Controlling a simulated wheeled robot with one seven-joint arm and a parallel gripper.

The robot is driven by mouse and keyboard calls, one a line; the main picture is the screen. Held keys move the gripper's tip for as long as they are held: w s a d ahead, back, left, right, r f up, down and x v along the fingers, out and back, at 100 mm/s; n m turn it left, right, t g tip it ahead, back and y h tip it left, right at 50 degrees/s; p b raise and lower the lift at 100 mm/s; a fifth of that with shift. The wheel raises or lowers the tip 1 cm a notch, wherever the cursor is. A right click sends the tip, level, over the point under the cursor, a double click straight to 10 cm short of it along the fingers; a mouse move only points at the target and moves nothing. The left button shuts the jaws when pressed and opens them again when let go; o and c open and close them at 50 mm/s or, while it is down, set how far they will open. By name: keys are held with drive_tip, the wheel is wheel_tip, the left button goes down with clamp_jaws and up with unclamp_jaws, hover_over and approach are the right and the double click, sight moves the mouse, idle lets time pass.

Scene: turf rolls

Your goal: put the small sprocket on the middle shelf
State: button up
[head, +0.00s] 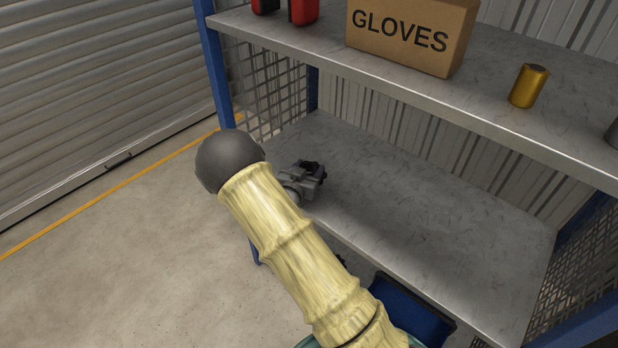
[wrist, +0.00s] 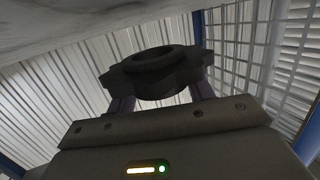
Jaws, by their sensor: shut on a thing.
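The small sprocket is dark, with blunt teeth and a raised ring. It shows clearly in the wrist view (wrist: 155,72) and as a small dark shape in the head view (head: 314,168). My gripper (wrist: 162,92) is shut on it, with one finger at each side. In the head view my gripper (head: 303,180) is over the left end of the middle shelf (head: 430,225), a bare grey metal board. I cannot tell whether the sprocket touches the board. My arm hides part of the shelf's front edge.
The shelf above holds a GLOVES box (head: 412,35), a gold can (head: 528,86) and red items (head: 303,10). A blue bin (head: 412,310) is below the middle shelf. A blue post (head: 214,70) and mesh side (head: 265,100) stand at the left. The middle shelf's centre and right are clear.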

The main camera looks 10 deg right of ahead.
drive_tip(key=shift+f, duration=1.7)
drive_tip(key=shift+f, duration=0.1)
drive_tip(key=o, duration=1.3)
drive_tip(key=shift+s+a, duration=0.1)
drive_tip(key=v, duration=1.2)
